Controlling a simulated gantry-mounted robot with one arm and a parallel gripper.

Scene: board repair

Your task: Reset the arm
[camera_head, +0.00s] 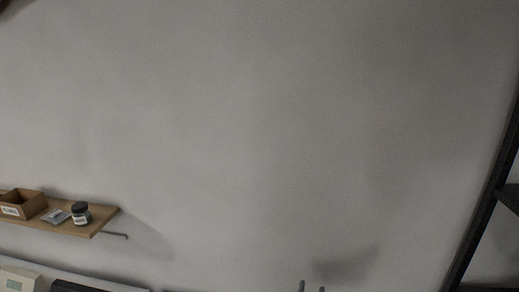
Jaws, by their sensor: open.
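The rest of the gripper and the arm are below the frame.
A wooden shelf (92,226) on the left wall side holds an open labelled box (34,204), a flat packet (56,216) and a dark-lidded jar (80,214). A dark metal frame (483,220) stands at right. Pale and dark items (17,281) show bottom left. The wall between is bare.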

